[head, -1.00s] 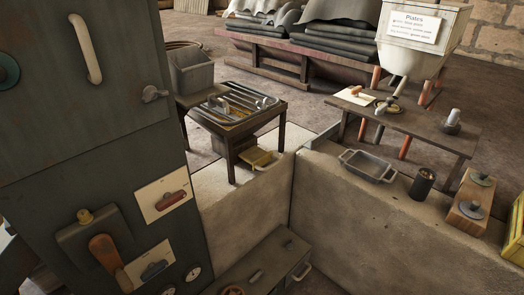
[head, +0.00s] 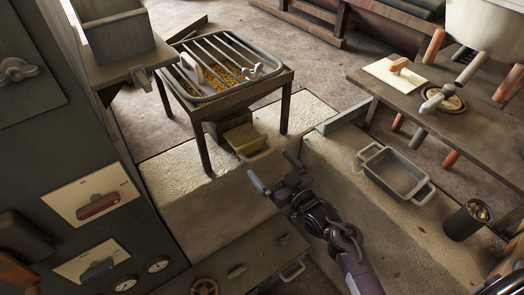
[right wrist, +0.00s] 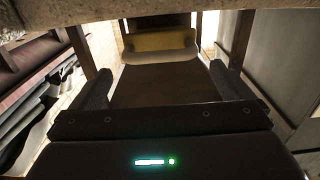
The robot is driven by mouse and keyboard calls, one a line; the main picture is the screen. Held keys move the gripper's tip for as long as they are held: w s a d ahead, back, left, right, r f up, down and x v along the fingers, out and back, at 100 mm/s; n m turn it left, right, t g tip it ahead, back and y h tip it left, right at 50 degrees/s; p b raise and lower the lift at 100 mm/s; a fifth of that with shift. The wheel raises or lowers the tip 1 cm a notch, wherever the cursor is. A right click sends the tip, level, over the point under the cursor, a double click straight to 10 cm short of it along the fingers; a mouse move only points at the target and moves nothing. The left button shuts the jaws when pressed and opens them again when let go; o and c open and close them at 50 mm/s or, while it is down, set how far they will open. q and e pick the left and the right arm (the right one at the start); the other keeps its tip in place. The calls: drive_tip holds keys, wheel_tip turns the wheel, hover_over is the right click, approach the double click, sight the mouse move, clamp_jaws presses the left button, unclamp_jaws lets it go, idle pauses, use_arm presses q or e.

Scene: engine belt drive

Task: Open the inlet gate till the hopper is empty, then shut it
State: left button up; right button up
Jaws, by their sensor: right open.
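A grey open-topped box (head: 112,32), which looks like a hopper, stands at the upper left on a ledge. A small metal lever (head: 140,78) sticks out below it; I cannot tell if this is the inlet gate, or whether it is open. The box's bottom is not clearly visible. Beside it, a barred tray (head: 205,98) on a wooden stand holds yellow grain (head: 222,78). My right gripper (head: 273,170) is open and empty, in front of the stand; its two fingers also show in the right wrist view (right wrist: 160,88). My left gripper is out of view.
A yellow bin (head: 243,138) sits under the stand; it also shows in the right wrist view (right wrist: 160,40). A dark cabinet (head: 60,150) fills the left.

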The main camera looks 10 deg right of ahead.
sight(262, 157)
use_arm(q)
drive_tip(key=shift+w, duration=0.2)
use_arm(e)
drive_tip(key=x, duration=0.5)
drive_tip(key=shift+w+a, duration=0.15)
drive_tip(key=shift+w, duration=0.25)
